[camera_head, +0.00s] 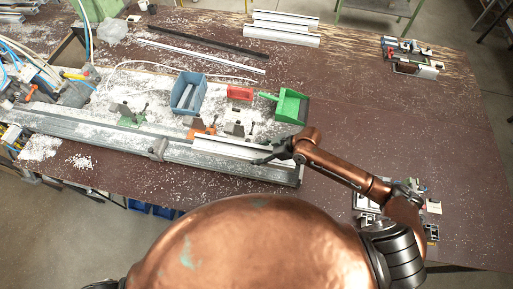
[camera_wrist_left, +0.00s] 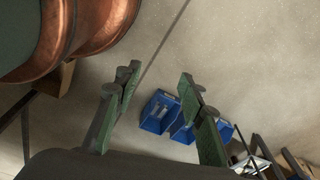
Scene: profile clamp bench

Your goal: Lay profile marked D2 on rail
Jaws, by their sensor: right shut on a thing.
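A pale grey profile (camera_head: 225,149) lies along the right part of the long metal rail (camera_head: 100,134) in the head view. My right gripper (camera_head: 268,156) is shut on the profile near its right end. Whether the profile rests fully on the rail or is slightly above it, I cannot tell, and no D2 mark is legible. My left gripper (camera_wrist_left: 160,78) is open and empty in the left wrist view, above the floor. It does not show in the head view.
A stop block (camera_head: 158,147) sits on the rail left of the profile. Green, orange and grey clamps stand behind the rail. A blue bin (camera_head: 188,92), red tray (camera_head: 240,92) and green dustpan (camera_head: 290,105) stand farther back. More profiles (camera_head: 283,28) lie at the back.

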